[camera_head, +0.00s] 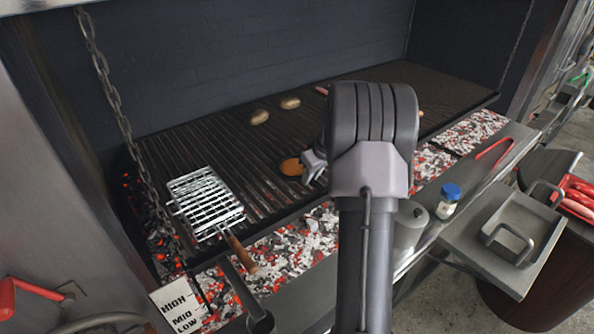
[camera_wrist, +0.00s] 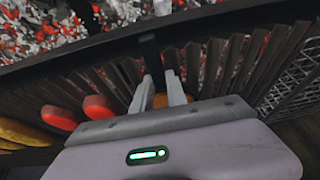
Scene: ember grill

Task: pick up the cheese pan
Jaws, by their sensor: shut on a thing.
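The cheese pan (camera_head: 291,167) shows in the head view as a small round orange disc on the grill grate, just left of my gripper (camera_head: 314,166). My arm hides its right side and surroundings. In the wrist view my gripper (camera_wrist: 159,92) has its two pale fingers close together over the grate bars. Orange of the cheese pan (camera_wrist: 160,101) shows between and behind them. A dark upright piece stands just beyond the fingertips; I cannot tell whether it is the pan's handle. My gripper is shut on the pan, low at the grate.
A wire grill basket (camera_head: 205,203) with a wooden handle lies left on the grate. Red sausages (camera_wrist: 80,113) lie beside my gripper. A chain (camera_head: 105,75) hangs left. A blue-lidded jar (camera_head: 447,203) and metal tray (camera_head: 540,235) stand right.

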